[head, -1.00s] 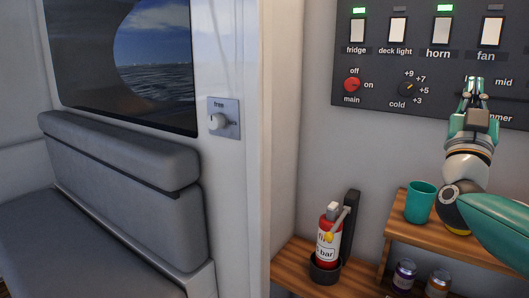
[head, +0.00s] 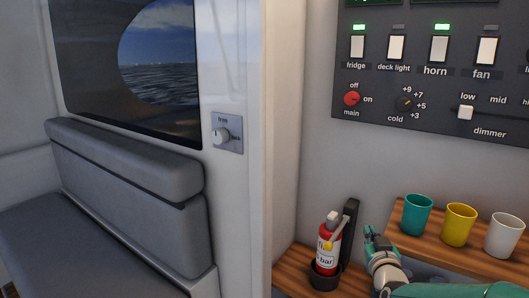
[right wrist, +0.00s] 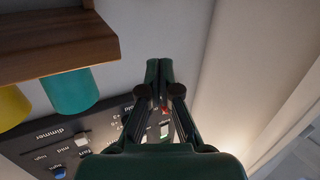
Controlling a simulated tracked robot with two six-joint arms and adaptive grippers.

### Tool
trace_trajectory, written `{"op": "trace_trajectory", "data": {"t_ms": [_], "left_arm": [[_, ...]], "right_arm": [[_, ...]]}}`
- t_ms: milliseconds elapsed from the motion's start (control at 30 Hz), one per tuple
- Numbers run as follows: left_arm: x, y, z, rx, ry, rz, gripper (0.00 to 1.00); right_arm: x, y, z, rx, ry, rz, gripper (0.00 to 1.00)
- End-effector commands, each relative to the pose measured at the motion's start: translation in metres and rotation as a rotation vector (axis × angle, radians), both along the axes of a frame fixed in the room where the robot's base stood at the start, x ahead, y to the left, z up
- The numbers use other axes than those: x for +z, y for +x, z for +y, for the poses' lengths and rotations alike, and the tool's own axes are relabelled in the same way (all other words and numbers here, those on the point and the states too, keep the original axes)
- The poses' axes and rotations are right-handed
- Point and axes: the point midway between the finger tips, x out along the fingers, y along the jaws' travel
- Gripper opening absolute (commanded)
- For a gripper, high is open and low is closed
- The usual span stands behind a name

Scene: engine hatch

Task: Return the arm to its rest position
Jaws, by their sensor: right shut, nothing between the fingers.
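My right gripper (head: 371,236) is low in the head view, in front of the wooden shelf and to the right of the fire extinguisher. Its arm comes in from the bottom right. In the right wrist view the gripper's fingers (right wrist: 159,75) are together with nothing between them. My left gripper is in neither view. The switch panel (head: 440,85) is on the wall above, apart from the right gripper; part of the panel also shows upside down in the right wrist view (right wrist: 50,140).
A fire extinguisher (head: 328,243) stands in a holder just left of the right gripper. Teal (head: 416,215), yellow (head: 458,225) and white (head: 503,235) cups stand on the wooden shelf (head: 436,250) to its right. A grey bench (head: 85,240) is at the far left.

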Motion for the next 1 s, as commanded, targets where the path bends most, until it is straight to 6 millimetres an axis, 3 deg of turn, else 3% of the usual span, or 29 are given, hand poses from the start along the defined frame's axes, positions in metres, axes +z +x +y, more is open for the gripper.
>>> {"op": "trace_trajectory", "data": {"t_ms": [33,100,267,400,500,600,733,833,1000], "left_arm": [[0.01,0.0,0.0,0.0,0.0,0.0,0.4],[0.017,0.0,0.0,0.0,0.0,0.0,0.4],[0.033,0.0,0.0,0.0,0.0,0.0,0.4],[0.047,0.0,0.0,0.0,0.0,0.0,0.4],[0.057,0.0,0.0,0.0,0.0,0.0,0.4],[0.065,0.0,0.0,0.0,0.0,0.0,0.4],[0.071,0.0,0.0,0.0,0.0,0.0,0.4],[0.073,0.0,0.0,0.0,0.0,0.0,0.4],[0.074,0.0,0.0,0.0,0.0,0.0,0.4]], "right_arm": [[-0.035,-0.008,0.012,0.031,0.03,0.095,0.0],[-0.084,-0.023,0.028,0.069,0.081,0.221,0.0],[-0.185,-0.084,0.063,0.134,0.2,0.519,0.0],[-0.256,-0.16,0.093,0.167,0.308,0.792,0.0],[-0.291,-0.224,0.112,0.178,0.384,0.984,0.0],[-0.312,-0.284,0.128,0.178,0.449,1.156,0.0],[-0.323,-0.344,0.141,0.171,0.508,1.32,0.0],[-0.326,-0.371,0.149,0.166,0.532,1.393,0.0],[-0.327,-0.384,0.151,0.162,0.545,1.43,0.0]]}}
